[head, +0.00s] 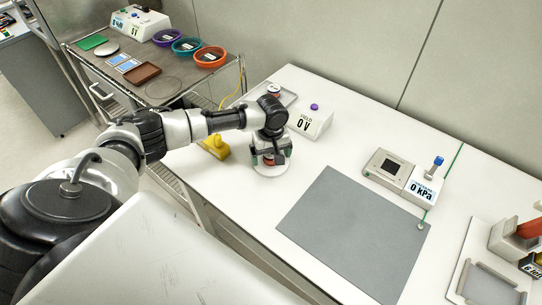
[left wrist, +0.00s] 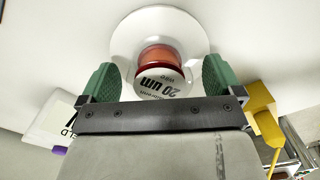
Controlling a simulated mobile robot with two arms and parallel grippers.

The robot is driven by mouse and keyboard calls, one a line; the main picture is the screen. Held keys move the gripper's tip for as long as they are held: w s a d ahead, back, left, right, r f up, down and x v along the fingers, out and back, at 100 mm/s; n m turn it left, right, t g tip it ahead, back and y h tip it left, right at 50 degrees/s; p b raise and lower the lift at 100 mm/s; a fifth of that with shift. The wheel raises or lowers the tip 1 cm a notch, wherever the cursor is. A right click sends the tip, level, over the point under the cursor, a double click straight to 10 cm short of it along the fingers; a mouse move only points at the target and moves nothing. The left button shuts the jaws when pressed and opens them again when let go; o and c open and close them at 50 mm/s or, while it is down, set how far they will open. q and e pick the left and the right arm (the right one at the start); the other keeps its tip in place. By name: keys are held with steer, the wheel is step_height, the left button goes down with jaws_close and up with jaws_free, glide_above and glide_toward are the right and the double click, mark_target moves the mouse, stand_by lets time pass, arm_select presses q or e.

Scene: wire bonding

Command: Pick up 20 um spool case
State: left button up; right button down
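The 20 um spool case (left wrist: 163,72) has a white label face and a reddish-orange body. It stands on a round white disc (left wrist: 127,37). In the head view the case is mostly hidden by my left gripper (head: 269,155), which points down over the white disc (head: 270,171). In the left wrist view my left gripper (left wrist: 161,80) is open, with one green finger pad on each side of the case and a visible gap on both sides. My right gripper is in neither view.
A white box reading 0 V (head: 311,122) stands close behind my left gripper. A yellow object (head: 216,146) lies to its left. A tray with a red-and-white round item (head: 274,90) is behind. A grey mat (head: 350,240) lies clear to the right.

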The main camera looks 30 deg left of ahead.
arm_select(q)
steer(key=c, duration=1)
steer(key=shift+r, duration=0.2)
